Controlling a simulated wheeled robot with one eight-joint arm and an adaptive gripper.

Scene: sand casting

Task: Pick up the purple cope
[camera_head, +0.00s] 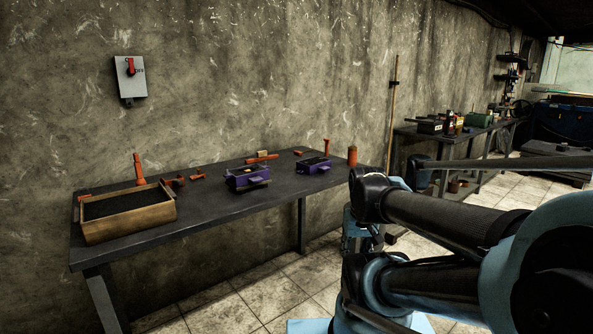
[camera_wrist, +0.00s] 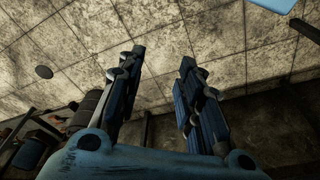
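Two purple flask boxes stand on the dark table. The nearer purple box (camera_head: 247,179) is around the table's middle and has side handles. The other purple box (camera_head: 313,166) is farther right and looks open on top with a dark inside. I cannot tell which of them is the cope. My gripper (camera_wrist: 160,64) shows in the wrist view with its two fingers apart and nothing between them. It points at floor tiles, and neither purple box is in that view. In the head view my arm is right of the table, apart from both boxes.
The dark table (camera_head: 222,212) stands against the wall. A wooden box of dark sand (camera_head: 127,213) is at its left end. Orange tools, including an upright one (camera_head: 138,168), lie around the boxes. A second bench (camera_head: 460,137) and a leaning pole (camera_head: 393,110) are farther right.

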